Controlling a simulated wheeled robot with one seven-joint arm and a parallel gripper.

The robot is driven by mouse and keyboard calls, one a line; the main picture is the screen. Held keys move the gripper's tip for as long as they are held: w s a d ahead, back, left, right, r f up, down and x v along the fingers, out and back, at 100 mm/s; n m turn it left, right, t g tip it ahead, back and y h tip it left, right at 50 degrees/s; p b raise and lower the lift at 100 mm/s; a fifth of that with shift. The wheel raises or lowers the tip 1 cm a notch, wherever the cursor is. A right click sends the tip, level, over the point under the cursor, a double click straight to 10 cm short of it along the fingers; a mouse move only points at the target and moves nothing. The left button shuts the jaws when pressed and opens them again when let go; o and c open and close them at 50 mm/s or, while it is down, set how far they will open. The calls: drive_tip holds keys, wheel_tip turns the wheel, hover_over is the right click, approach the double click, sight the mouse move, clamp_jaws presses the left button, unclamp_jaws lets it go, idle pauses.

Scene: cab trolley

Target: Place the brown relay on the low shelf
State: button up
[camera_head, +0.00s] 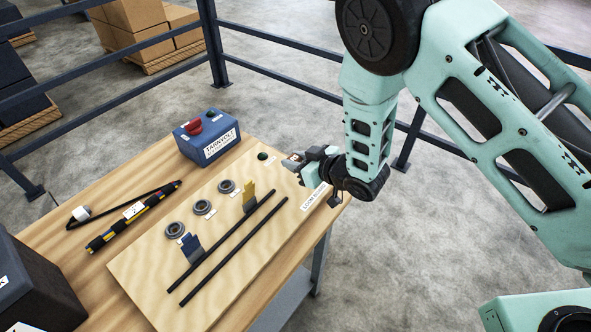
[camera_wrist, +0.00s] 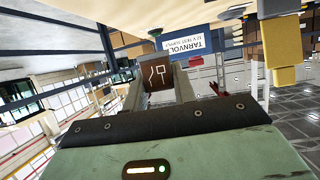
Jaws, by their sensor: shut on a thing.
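The brown relay (camera_wrist: 158,78) is a small block with a pale symbol on its face. It sits between the two fingers of my gripper (camera_wrist: 158,90) in the wrist view. In the head view my gripper (camera_head: 296,163) is shut on it over the right end of the pale board, beside a dark round spot on the board; the relay is mostly hidden there. The low shelf (camera_head: 284,306) shows as a grey strip under the table's right edge, well below my gripper. Most of it is hidden by the tabletop.
The wooden board (camera_head: 140,270) on the table holds a yellow relay (camera_head: 249,196), a blue relay (camera_head: 190,248), several grey rings and two black rods. A blue test supply (camera_head: 206,138) stands behind it. A dark box (camera_head: 40,285) stands front left. Railings (camera_head: 285,90) run behind the table.

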sight(295, 181)
drive_tip(key=shift+f+p, duration=0.65)
drive_tip(key=shift+f, duration=1.5)
drive_tip(key=shift+f+b, duration=0.35)
drive_tip(key=o, duration=0.9)
drive_tip(key=shift+r, duration=0.1)
drive_tip(key=shift+o, duration=0.2)
drive_tip(key=shift+p, duration=0.4)
